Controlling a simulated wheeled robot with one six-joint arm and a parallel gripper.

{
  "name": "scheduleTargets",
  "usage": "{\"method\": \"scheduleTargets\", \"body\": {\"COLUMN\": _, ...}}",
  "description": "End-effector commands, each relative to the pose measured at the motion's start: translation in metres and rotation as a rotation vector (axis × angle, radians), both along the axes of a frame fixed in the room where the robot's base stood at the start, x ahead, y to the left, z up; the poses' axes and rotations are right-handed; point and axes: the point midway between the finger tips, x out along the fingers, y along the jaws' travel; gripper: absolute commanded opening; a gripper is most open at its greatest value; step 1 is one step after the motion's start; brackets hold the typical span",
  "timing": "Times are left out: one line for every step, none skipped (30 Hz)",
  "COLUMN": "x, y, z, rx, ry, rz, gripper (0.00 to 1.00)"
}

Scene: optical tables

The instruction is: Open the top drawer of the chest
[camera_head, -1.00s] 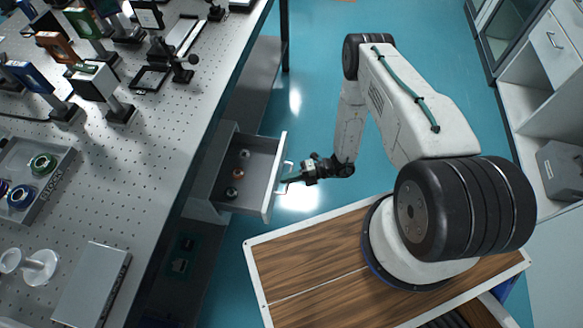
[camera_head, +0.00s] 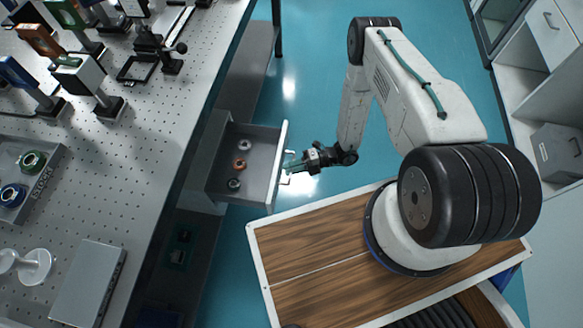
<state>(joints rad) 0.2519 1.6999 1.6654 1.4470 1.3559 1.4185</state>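The chest (camera_head: 204,190) stands under the left optical table, mostly hidden by the tabletop. Its top drawer (camera_head: 279,166) is pulled out, with its inside in view. Several small round parts (camera_head: 240,164) lie on the drawer floor. A pale handle (camera_head: 286,181) is on the drawer's front face. My gripper (camera_head: 291,165) is at the drawer front, beside the handle. The fingers are small and partly merge with the handle, so I cannot tell whether they are open, shut or touching it.
The perforated optical table (camera_head: 120,200) with optical mounts and a stock tray (camera_head: 45,185) fills the left. A lower shelf (camera_head: 252,75) runs beneath it. Blue floor (camera_head: 310,90) is clear behind the arm. White cabinets (camera_head: 555,45) stand at the right.

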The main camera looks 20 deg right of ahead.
Motion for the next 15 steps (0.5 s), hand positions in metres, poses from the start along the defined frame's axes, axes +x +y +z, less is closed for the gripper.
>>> {"method": "scheduleTargets", "body": {"x": 0.0, "y": 0.0, "z": 0.0, "rx": 0.0, "ry": 0.0, "rz": 0.0, "gripper": 0.32}}
{"method": "scheduleTargets", "body": {"x": 0.0, "y": -0.001, "z": 0.0, "rx": 0.0, "ry": 0.0, "rz": 0.0, "gripper": 0.32}}
{"method": "scheduleTargets", "body": {"x": 0.0, "y": -0.002, "z": 0.0, "rx": 0.0, "ry": 0.001, "rz": -0.001, "gripper": 0.32}}
{"method": "scheduleTargets", "body": {"x": 0.0, "y": -0.004, "z": 0.001, "rx": 0.0, "ry": 0.001, "rz": -0.002, "gripper": 0.32}}
{"method": "scheduleTargets", "body": {"x": 0.0, "y": -0.007, "z": 0.001, "rx": 0.0, "ry": 0.0, "rz": -0.003, "gripper": 0.32}}
{"method": "scheduleTargets", "body": {"x": 0.0, "y": -0.012, "z": 0.002, "rx": 0.0, "ry": 0.0, "rz": -0.004, "gripper": 0.32}}
{"method": "scheduleTargets", "body": {"x": 0.0, "y": -0.016, "z": 0.003, "rx": 0.0, "ry": -0.001, "rz": -0.004, "gripper": 0.32}}
{"method": "scheduleTargets", "body": {"x": -0.001, "y": -0.021, "z": 0.004, "rx": 0.0, "ry": -0.001, "rz": -0.005, "gripper": 0.32}}
{"method": "scheduleTargets", "body": {"x": -0.001, "y": -0.029, "z": 0.005, "rx": 0.0, "ry": -0.001, "rz": -0.005, "gripper": 0.32}}
{"method": "scheduleTargets", "body": {"x": -0.001, "y": -0.034, "z": 0.006, "rx": -0.001, "ry": -0.002, "rz": -0.006, "gripper": 0.32}}
{"method": "scheduleTargets", "body": {"x": -0.002, "y": -0.04, "z": 0.007, "rx": -0.001, "ry": -0.002, "rz": -0.006, "gripper": 0.32}}
{"method": "scheduleTargets", "body": {"x": -0.002, "y": -0.046, "z": 0.009, "rx": -0.001, "ry": -0.002, "rz": -0.006, "gripper": 0.32}}
{"method": "scheduleTargets", "body": {"x": -0.003, "y": -0.051, "z": 0.009, "rx": 0.0, "ry": -0.001, "rz": -0.005, "gripper": 0.32}}
{"method": "scheduleTargets", "body": {"x": -0.004, "y": -0.056, "z": 0.01, "rx": -0.001, "ry": -0.001, "rz": -0.006, "gripper": 0.32}}
{"method": "scheduleTargets", "body": {"x": -0.004, "y": -0.061, "z": 0.011, "rx": 0.001, "ry": -0.001, "rz": -0.004, "gripper": 0.32}}
